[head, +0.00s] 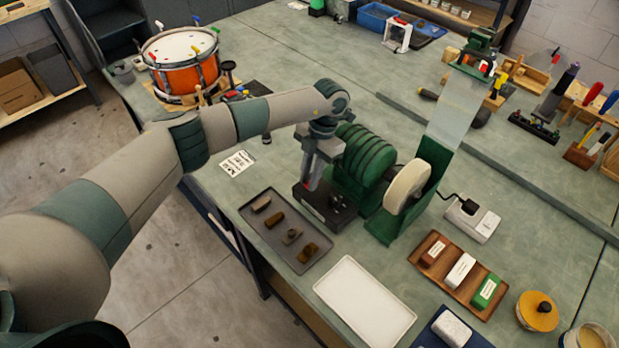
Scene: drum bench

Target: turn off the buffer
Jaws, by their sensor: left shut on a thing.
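The buffer (365,165) is a green ribbed motor on the bench, with a pale buffing wheel (407,187) at its right end and a green guard behind the wheel. A dark control box (328,209) sits at the motor's front left. My left gripper (309,185) points down over the back left of this box. It is shut on a small part there, which looks like the buffer's switch. The fingers mostly hide that part, and its setting cannot be told. A bit of red shows by the fingertips. My right gripper is not in view.
A grey tray (262,235) of small dark pieces and an empty white tray (365,304) lie in front. A wooden tray (457,274) of labelled bars is at right, near a white power block (472,219). An orange drum (183,65) stands back left.

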